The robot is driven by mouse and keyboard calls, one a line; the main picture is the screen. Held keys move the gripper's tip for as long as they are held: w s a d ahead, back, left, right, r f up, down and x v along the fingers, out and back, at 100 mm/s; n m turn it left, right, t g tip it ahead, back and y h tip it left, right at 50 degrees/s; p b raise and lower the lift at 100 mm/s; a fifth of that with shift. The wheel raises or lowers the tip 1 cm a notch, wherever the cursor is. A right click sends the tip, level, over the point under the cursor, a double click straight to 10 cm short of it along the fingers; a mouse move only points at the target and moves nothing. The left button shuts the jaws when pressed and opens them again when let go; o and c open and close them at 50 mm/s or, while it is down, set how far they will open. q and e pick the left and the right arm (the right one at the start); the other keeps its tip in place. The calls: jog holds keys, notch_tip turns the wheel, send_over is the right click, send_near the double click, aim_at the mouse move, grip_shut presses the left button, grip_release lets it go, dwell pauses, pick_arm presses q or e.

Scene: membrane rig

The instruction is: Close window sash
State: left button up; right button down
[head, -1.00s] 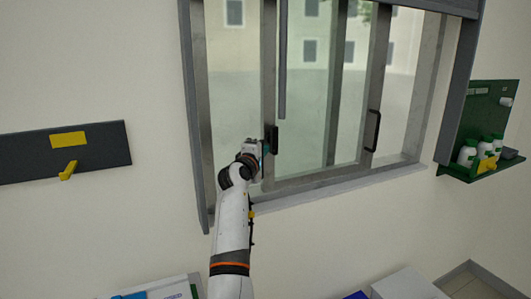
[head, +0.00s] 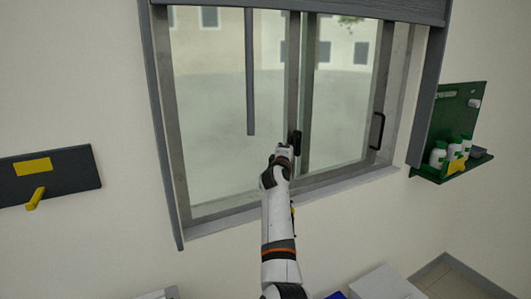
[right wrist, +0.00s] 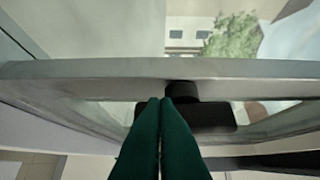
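The sliding window sash has a grey left stile (head: 292,80) with a black handle (head: 296,143), and a right stile with another black handle (head: 377,131) near the frame's right side. My right gripper (head: 285,147) is at the left stile's handle. In the right wrist view its green fingers (right wrist: 166,101) are together, with nothing seen between them. Their tips overlap the black handle (right wrist: 215,118) beside its mount; I cannot tell whether they touch. Whether the sash meets the right jamb is unclear. My left gripper is out of view.
A dark hanging rod (head: 250,75) is in front of the glass. A dark wall panel with a yellow lever (head: 36,198) is at left. A green shelf with white bottles (head: 438,154) is at right. A white box (head: 375,283) stands below.

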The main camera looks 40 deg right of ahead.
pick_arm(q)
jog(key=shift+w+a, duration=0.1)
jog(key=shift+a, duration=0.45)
pick_arm(e)
jog(key=s+d, duration=0.3)
jog(key=d, duration=0.6)
jog(key=shift+r, duration=0.2)
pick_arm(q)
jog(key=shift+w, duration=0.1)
